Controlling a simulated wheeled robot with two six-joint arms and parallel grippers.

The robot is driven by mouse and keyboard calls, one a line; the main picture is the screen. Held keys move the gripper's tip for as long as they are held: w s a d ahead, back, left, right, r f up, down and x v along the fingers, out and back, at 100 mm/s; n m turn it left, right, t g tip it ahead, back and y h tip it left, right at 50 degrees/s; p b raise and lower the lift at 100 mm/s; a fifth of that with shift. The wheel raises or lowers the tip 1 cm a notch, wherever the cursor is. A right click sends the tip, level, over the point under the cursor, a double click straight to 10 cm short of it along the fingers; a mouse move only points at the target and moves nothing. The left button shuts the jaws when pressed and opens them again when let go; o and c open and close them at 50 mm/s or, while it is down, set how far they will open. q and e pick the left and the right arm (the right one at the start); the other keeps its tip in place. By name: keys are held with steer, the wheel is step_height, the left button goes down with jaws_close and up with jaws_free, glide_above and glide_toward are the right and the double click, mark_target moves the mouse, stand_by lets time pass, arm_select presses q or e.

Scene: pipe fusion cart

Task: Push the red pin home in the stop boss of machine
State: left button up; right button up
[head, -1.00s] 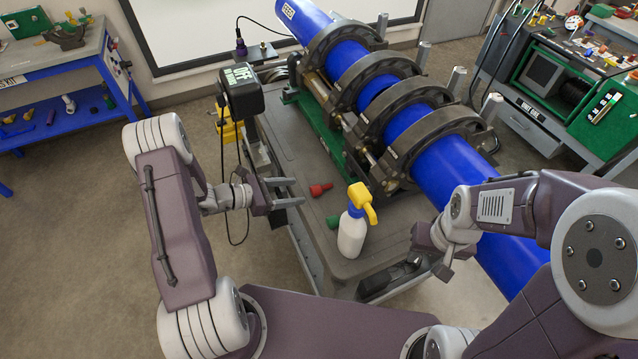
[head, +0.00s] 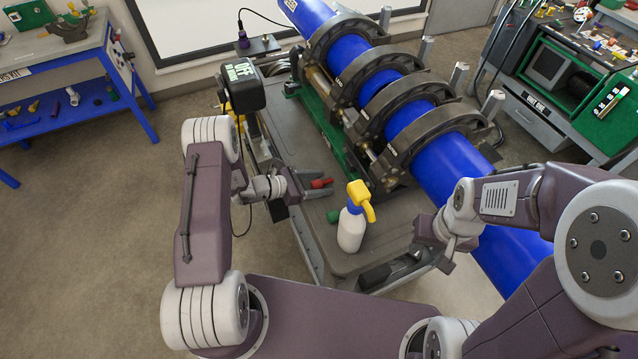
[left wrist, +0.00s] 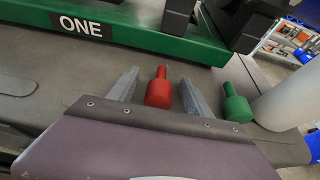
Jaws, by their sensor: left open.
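The red pin (head: 321,183) lies on the grey cart top beside the machine. In the left wrist view the red pin (left wrist: 159,89) is between the two fingers of my left gripper (left wrist: 157,92), which are open with gaps on both sides. In the head view my left gripper (head: 314,186) reaches it from the left, low over the cart. The machine (head: 333,128) has a green base, marked ONE in the left wrist view (left wrist: 85,27), and dark ring clamps. I cannot make out the stop boss. My right gripper (head: 444,256) hangs near the cart's right front; its jaws are unclear.
A green pin (left wrist: 236,103) stands just right of my left fingers. A white spray bottle with a yellow head (head: 352,226) stands beside it. A blue pipe (head: 425,150) runs through the clamps. A black box on a post (head: 243,88) rises behind my left arm.

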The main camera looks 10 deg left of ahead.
mark_target(318, 181)
arm_select(q)
steer(key=shift+s+a, duration=0.1)
steer(key=shift+s, duration=0.05)
steer(key=c, duration=0.7)
jaws_close()
step_height(318, 181, up, 10)
steer(key=shift+r, duration=0.1)
jaws_free()
jaws_close()
